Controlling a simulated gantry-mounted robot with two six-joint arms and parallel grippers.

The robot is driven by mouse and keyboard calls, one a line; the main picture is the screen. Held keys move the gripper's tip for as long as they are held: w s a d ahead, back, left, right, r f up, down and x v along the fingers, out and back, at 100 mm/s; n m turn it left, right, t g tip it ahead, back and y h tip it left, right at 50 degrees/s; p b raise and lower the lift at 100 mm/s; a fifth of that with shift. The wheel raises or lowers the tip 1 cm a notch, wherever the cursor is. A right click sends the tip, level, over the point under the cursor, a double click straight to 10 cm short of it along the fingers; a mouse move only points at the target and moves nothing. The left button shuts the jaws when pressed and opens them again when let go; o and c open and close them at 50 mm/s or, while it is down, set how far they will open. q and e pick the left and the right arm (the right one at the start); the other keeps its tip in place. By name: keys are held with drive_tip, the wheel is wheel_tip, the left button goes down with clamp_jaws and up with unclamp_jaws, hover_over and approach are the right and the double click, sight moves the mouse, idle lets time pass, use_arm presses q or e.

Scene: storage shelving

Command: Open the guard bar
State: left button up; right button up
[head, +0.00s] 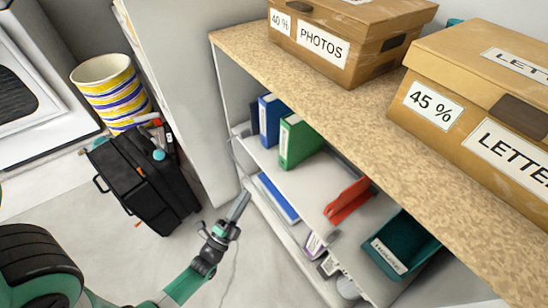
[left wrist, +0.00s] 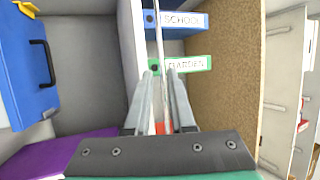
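The guard bar (left wrist: 159,40) shows in the left wrist view as a thin pale rod running down the picture in front of the binders. In the head view I cannot make it out clearly against the shelf front. My left gripper (head: 240,204) is at the left end of the shelf unit, with its fingers pointing up toward the shelf's front edge. In the left wrist view its two grey fingers (left wrist: 161,73) stand apart, with the bar's line between them. Whether they touch the bar I cannot tell. My right gripper is in neither view.
The shelf unit has a speckled top (head: 250,47) carrying a PHOTOS box (head: 330,55) and a LETTERS box (head: 455,75). Below are a blue binder (head: 269,122), a green binder (head: 300,143) and a teal container (head: 402,243). A black case (head: 150,190) stands on the floor to the left.

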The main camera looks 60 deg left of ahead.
use_arm(q)
drive_tip(key=b+x, duration=0.1)
drive_tip(key=x, duration=0.7)
drive_tip(key=shift+w+a+r, duration=0.15)
drive_tip(key=shift+w+r, duration=0.05)
drive_tip(key=shift+w, duration=0.1)
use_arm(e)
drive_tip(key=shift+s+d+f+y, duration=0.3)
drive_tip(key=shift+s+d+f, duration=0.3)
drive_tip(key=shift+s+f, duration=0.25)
use_arm(q)
clamp_jaws()
